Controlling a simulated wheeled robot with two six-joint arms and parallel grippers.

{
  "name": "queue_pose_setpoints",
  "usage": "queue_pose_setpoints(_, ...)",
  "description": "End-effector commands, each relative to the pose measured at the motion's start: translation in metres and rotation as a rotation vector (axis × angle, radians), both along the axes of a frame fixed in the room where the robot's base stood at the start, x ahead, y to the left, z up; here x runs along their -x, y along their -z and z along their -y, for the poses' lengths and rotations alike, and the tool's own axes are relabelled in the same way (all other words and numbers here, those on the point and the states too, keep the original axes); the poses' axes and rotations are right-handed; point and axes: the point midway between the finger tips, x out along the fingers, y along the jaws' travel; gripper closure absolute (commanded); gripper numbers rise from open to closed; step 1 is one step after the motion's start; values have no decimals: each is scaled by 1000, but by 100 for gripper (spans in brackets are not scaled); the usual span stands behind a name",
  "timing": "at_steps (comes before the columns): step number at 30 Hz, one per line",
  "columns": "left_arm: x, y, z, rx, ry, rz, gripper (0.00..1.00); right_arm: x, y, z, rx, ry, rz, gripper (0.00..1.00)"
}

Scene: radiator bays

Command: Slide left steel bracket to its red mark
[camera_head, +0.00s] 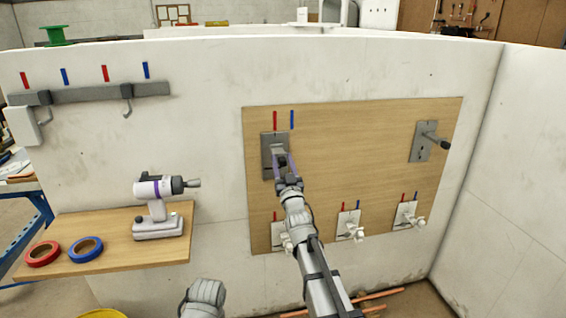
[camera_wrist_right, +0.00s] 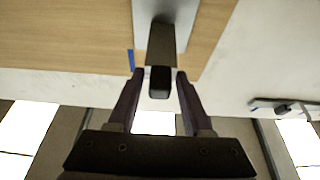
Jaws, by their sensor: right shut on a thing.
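The left steel bracket (camera_head: 45,118) is a hook on a dark wall rail (camera_head: 85,94) at the upper left. It sits between a red mark (camera_head: 25,80) and a blue mark (camera_head: 64,76). A second hook (camera_head: 127,110) hangs further right under its own red and blue marks. My right gripper (camera_head: 285,165) is away from the rail, at a grey lever plate (camera_head: 268,139) on the wooden board. It is shut on the plate's lever handle (camera_wrist_right: 161,80), whose dark end shows between the fingers in the right wrist view.
The wooden board (camera_head: 350,130) also carries another lever plate (camera_head: 422,140) and several small white valves below. A shelf (camera_head: 110,258) at the left holds a drill (camera_head: 158,200), red tape (camera_head: 43,253) and blue tape (camera_head: 86,250). Bare wall lies between rail and board.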

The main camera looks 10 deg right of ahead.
Motion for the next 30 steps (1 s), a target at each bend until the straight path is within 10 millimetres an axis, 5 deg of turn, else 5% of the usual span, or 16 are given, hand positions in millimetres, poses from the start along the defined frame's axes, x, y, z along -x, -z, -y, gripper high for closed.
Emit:
queue_pose_setpoints(8, 0, 0, 0, 0, 0, 0, 13, 0, 0, 0, 3, 0, 0, 100)
queue_pose_setpoints(9, 0, 0, 0, 0, 0, 0, 13, 0, 0, 0, 3, 0, 0, 47)
queue_pose_setpoints(11, 0, 0, 0, 0, 0, 0, 13, 0, 0, 0, 3, 1, 0, 40)
queue_pose_setpoints(22, 0, 2, 0, 0, 0, 0, 13, 4, 2, 0, 2, 1, 0, 40)
queue_pose_setpoints(30, 0, 17, 0, 0, 0, 0, 13, 36, 17, -1, 3, 1, 0, 40)
